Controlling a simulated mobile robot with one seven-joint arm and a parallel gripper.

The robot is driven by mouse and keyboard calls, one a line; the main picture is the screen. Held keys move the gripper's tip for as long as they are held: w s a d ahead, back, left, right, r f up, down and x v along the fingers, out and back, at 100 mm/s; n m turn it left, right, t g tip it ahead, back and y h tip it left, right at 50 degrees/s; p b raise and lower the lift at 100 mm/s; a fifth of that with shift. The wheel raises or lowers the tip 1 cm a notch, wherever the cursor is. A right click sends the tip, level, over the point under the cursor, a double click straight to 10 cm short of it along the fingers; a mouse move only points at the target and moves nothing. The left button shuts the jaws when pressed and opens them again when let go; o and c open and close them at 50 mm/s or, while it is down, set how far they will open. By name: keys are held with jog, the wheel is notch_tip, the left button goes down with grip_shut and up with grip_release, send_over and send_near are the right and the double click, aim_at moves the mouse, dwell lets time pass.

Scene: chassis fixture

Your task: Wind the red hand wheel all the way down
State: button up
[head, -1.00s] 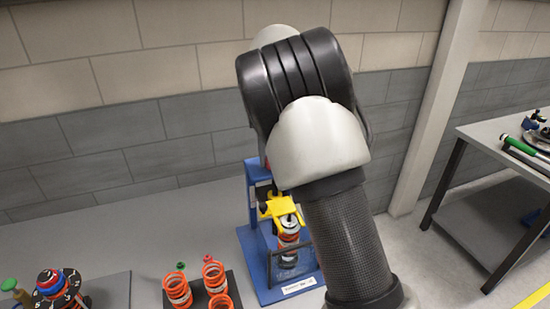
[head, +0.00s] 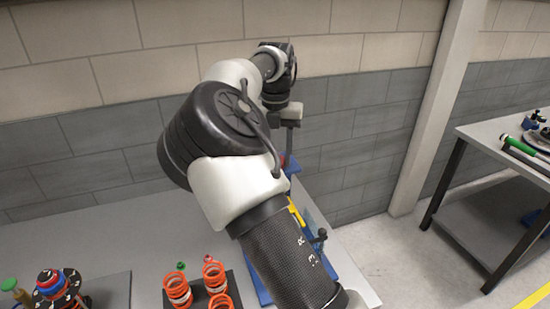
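A small patch of red (head: 284,160), likely the red hand wheel, shows at the top of the blue fixture (head: 327,238), mostly hidden behind my arm. My gripper (head: 289,139) points down just above this red patch. Its fingers are small and dark here, so I cannot tell whether they are open or shut, or whether they touch the wheel. The spring held in the fixture is hidden.
Several orange springs (head: 178,290) stand on a dark tray on the bench left of the fixture. A pillar (head: 437,110) and a second table (head: 482,133) with tools are on the right. The wall is close behind.

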jog(key=shift+s+f+m, duration=0.1)
jog(key=shift+f+m, duration=0.05)
jog(key=shift+m, duration=0.15)
jog(key=shift+d, duration=0.1)
jog(key=shift+f, duration=0.15)
jog(key=shift+m, duration=0.4)
jog(key=shift+d+m, duration=0.4)
jog(key=shift+a+r, duration=0.25)
jog(key=shift+a, duration=0.1)
jog(key=o, duration=1)
jog(key=shift+c, duration=0.2)
